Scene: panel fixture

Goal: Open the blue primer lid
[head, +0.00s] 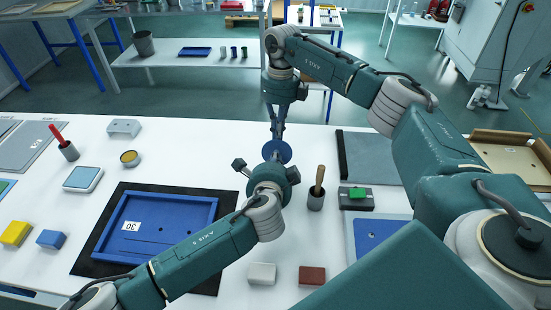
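The blue primer lid (278,152) is a round blue disc in the middle of the head view, above the table. My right gripper (277,134) comes down from behind it, its slim fingers close together at the disc's far edge; they appear shut on it. My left gripper (271,165) is just in front of and below the disc, mostly hidden by its own wrist. I cannot see its fingertips or what is between them. Any can under the lid is hidden by my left wrist.
A blue tray (208,210) on a black mat lies left of centre, partly under my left arm. White (262,274) and red-brown (312,276) blocks lie in front.

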